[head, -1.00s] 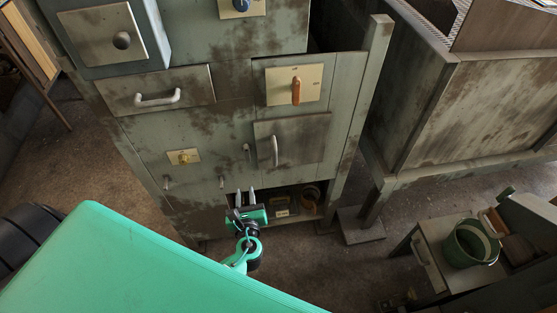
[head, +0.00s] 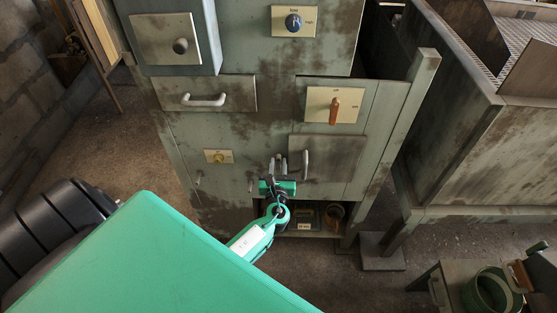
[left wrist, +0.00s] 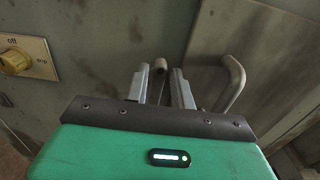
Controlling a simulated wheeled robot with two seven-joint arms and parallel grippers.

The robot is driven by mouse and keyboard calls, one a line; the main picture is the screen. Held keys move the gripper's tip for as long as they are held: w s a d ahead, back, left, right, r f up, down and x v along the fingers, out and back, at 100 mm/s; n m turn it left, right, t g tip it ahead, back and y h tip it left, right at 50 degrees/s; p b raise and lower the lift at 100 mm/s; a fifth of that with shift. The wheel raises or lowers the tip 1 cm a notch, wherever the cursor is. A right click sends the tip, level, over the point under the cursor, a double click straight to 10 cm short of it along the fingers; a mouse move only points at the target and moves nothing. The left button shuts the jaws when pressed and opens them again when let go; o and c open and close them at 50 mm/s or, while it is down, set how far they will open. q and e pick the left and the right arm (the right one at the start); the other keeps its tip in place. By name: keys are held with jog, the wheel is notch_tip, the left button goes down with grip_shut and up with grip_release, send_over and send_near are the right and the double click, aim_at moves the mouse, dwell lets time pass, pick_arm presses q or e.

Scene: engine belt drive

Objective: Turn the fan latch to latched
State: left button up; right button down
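A small grey lever (left wrist: 160,66), which I take for the fan latch, sits on the cabinet front left of a small door (head: 335,157). Its label does not show. My left gripper (head: 278,168) is in front of the cabinet, pointing at it. In the left wrist view the two fingers (left wrist: 160,88) stand apart, with the lever's rounded end showing between them. I cannot tell whether they touch it. In the head view the gripper mostly hides the lever. My right gripper is not in view.
The door's curved handle (left wrist: 234,84) is close to the right finger. A yellow knob (head: 219,157) is on the left and an orange switch (head: 334,110) above right. An open shelf (head: 305,230) lies below. A green bucket (head: 489,290) stands at lower right.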

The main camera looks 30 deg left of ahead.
pick_arm(q)
jog(key=shift+x, duration=0.8)
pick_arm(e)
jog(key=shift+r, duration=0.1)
pick_arm(q)
grip_shut()
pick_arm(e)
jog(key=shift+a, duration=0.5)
